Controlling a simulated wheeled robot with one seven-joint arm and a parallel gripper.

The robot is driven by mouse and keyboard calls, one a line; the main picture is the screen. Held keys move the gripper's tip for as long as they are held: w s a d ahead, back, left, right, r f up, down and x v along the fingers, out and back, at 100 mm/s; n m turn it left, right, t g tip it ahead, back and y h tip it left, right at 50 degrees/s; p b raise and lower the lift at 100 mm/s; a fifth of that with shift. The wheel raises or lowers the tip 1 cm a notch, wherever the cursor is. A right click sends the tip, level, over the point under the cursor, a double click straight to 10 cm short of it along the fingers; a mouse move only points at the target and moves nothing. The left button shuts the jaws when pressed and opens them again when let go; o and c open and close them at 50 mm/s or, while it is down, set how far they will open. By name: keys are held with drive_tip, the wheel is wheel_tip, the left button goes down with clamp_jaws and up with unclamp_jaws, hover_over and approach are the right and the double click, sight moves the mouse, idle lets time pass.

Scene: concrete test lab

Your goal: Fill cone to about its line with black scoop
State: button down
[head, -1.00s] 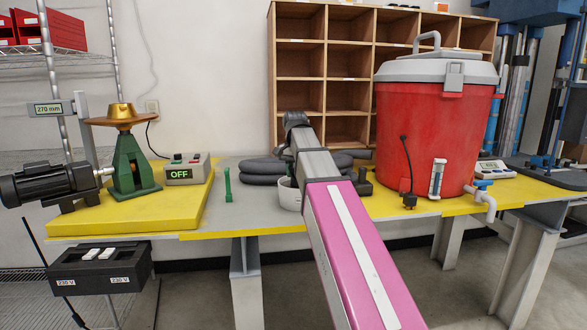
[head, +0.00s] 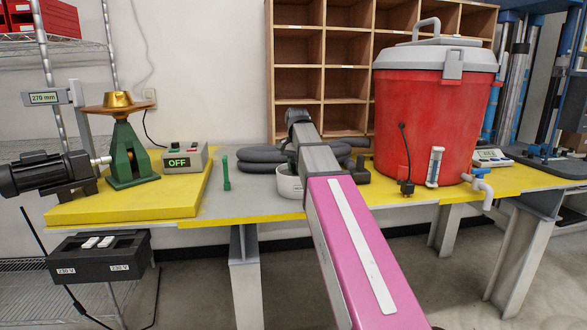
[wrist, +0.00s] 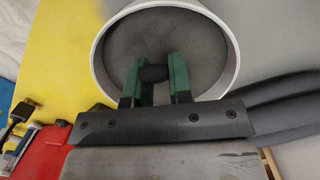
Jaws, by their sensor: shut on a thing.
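In the wrist view my gripper (wrist: 153,78) has its two green fingers shut on a short black piece (wrist: 153,73), which looks like the handle of the black scoop. The rest of the scoop is not clearly seen. The fingers are over a white round tub (wrist: 232,58) holding dark grey material (wrist: 195,40). The tub also shows in the head view (head: 289,186), partly behind my arm, which hides most of my gripper there. The gold cone (head: 118,100) stands on a round brass plate atop a green stand (head: 128,155) at the left. Its line and inside cannot be made out.
A red drum (head: 420,120) with a grey lid stands right of the tub. Black coiled hoses (head: 258,156) lie behind the tub. A grey switch box (head: 183,160) reading OFF and a small green upright piece (head: 226,175) stand between cone and tub. The table's front strip is clear.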

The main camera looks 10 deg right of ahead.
drive_tip(key=shift+w+d, duration=0.45)
drive_tip(key=shift+w, duration=0.3)
drive_tip(key=shift+s+a+r, duration=0.1)
drive_tip(key=shift+s+a, duration=0.05)
drive_tip(key=shift+s, duration=0.25)
drive_tip(key=shift+s+a+r+t+h, duration=0.3)
drive_tip(key=shift+s+t+h, duration=0.1)
drive_tip(key=shift+t, duration=0.3)
drive_tip(key=shift+s+a+r+t+h, duration=0.25)
drive_tip(key=shift+r+t, duration=0.25)
drive_tip(key=shift+r, duration=0.3)
drive_tip(key=shift+s+r+t+h, duration=0.15)
drive_tip(key=shift+r+t+h, duration=0.3)
drive_tip(key=shift+r, duration=0.3)
drive_tip(key=shift+s+a+r+t+h, duration=0.2)
drive_tip(key=shift+r+t, duration=0.35)
drive_tip(key=shift+r, duration=0.25)
drive_tip(key=shift+w+d, duration=0.1)
